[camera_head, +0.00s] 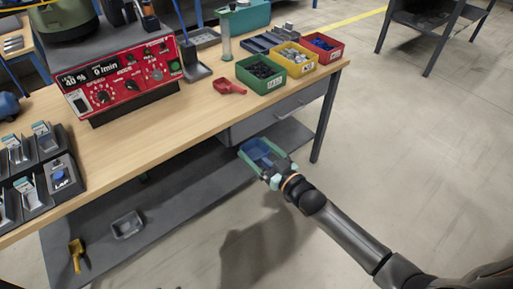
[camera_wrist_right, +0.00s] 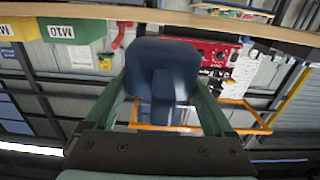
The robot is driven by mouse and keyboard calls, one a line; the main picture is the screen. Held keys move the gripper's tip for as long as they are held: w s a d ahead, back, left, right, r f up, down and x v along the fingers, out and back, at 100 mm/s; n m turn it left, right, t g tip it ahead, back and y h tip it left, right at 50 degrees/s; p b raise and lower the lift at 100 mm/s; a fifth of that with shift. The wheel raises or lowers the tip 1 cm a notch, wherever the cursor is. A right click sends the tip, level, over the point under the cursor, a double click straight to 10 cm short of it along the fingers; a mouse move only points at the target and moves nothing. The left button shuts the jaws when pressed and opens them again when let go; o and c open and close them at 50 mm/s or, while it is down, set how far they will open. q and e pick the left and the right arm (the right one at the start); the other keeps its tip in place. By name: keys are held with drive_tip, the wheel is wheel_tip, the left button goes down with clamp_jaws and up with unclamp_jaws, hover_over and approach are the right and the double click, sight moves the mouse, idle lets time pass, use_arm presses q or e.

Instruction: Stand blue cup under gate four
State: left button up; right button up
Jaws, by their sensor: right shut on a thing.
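The blue cup (camera_head: 257,151) is held in my right gripper (camera_head: 268,161), out in front of the workbench's front edge, beside the drawers. In the right wrist view the blue cup (camera_wrist_right: 162,65) sits between the two green fingers of my right gripper (camera_wrist_right: 162,88), which is shut on it. Its open side shows in the head view. My left gripper is not in view. I cannot make out gate four; the feeder bowl (camera_head: 62,20) is cut off at the top left.
A red control panel (camera_head: 120,76) stands on the bench (camera_head: 160,130). Green (camera_head: 260,75), yellow (camera_head: 293,60) and red bins (camera_head: 323,48) stand near its right end, with a red scoop (camera_head: 229,87). A grey tray (camera_head: 128,225) and yellow scoop (camera_head: 77,253) lie on the lower shelf.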

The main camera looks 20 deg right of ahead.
drive_tip(key=shift+s, duration=0.2)
drive_tip(key=shift+s+a+r, duration=0.15)
drive_tip(key=shift+s+r, duration=0.15)
drive_tip(key=shift+r, duration=0.05)
drive_tip(key=s+d+r+m+h+p, duration=0.1)
drive_tip(key=s+r+h+p, duration=0.1)
drive_tip(key=r, duration=0.5)
drive_tip(key=s+d+r+m+h+p, duration=0.1)
drive_tip(key=s+r+m+h+p, duration=0.1)
drive_tip(key=s+r, duration=0.4)
drive_tip(key=s+d+r+m+t+h+p, duration=0.1)
drive_tip(key=s+r+p, duration=0.3)
drive_tip(key=r, duration=0.5)
drive_tip(key=shift+s+d+h+p, duration=0.3)
drive_tip(key=shift+s+h, duration=0.15)
drive_tip(key=shift+h, duration=0.25)
drive_tip(key=w+r, duration=0.5)
drive_tip(key=r, duration=0.5)
drive_tip(key=shift+w+r, duration=0.2)
drive_tip(key=shift+r, duration=0.15)
